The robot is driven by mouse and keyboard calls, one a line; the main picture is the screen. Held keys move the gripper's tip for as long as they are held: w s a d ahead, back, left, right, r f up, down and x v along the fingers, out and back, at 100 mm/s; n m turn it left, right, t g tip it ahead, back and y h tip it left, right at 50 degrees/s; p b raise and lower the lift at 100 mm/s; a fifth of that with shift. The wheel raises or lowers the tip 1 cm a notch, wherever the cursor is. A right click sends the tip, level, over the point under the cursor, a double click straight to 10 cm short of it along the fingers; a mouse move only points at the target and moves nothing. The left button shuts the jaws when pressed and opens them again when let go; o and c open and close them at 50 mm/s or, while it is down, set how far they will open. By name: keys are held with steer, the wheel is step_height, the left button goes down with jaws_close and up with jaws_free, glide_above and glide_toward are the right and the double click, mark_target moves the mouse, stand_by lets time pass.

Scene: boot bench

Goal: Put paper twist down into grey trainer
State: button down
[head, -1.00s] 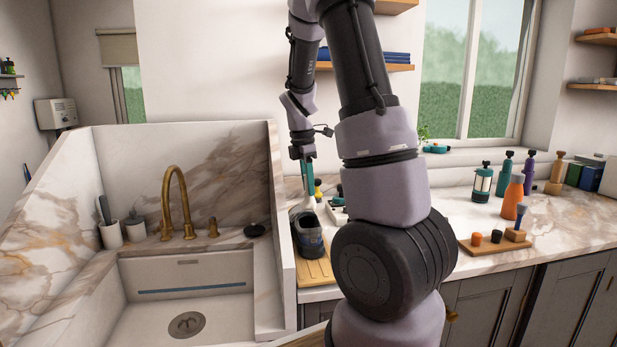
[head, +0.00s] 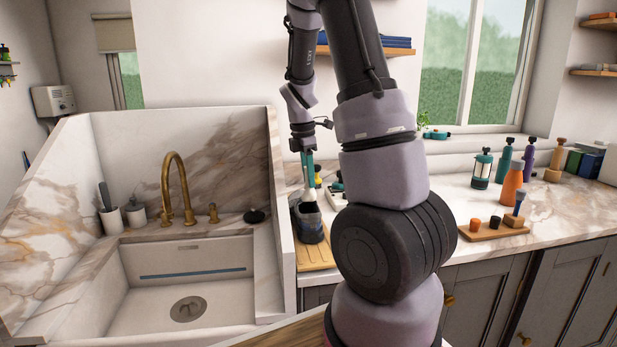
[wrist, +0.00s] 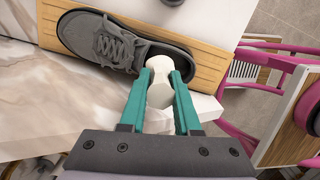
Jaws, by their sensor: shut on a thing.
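My gripper (wrist: 160,88) is shut on the white paper twist (wrist: 160,92), which sits between its two teal fingers in the wrist view. The grey trainer (wrist: 105,45) lies on a wooden board (wrist: 205,50), its laces to the left. The twist is at the trainer's heel end, overlapping its opening in this view; I cannot tell how far down it reaches.
A sink with a brass tap (head: 178,190) and a raised marble side wall stands left of the board (head: 318,256). Bottles, an orange one (head: 512,183) among them, and a small wooden tray (head: 490,232) stand on the counter at right. My arm hides the counter's middle.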

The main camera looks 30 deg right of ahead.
mark_target(309, 196)
steer(key=shift+f, duration=3.2)
steer(key=c, duration=0.5)
jaws_free()
steer(key=shift+c, duration=0.2)
steer(key=shift+r, duration=4.55)
